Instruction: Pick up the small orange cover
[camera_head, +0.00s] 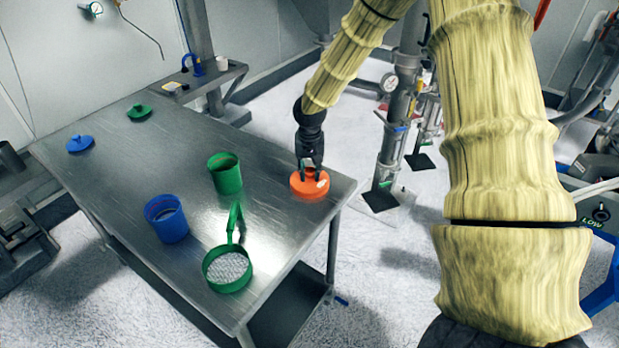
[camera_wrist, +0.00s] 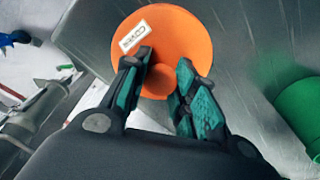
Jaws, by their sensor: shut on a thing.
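The small orange cover (camera_head: 309,188) is a round disc with a raised knob, at the right end of the steel table. In the wrist view the orange cover (camera_wrist: 185,40) fills the upper middle and carries a white label. My gripper (camera_head: 311,168) comes down on it from above. In the wrist view my gripper (camera_wrist: 162,75) has its two dark teal-padded fingers on either side of the knob, shut on it. The fingers hide part of the knob. I cannot tell whether the cover touches the table.
On the steel table (camera_head: 120,185) stand a green cup (camera_head: 225,173), a blue cup (camera_head: 166,219) and a green sieve (camera_head: 228,268) with a handle. A blue lid (camera_head: 79,144) and a green lid (camera_head: 139,112) lie at the far left. The table's right edge is close to the cover.

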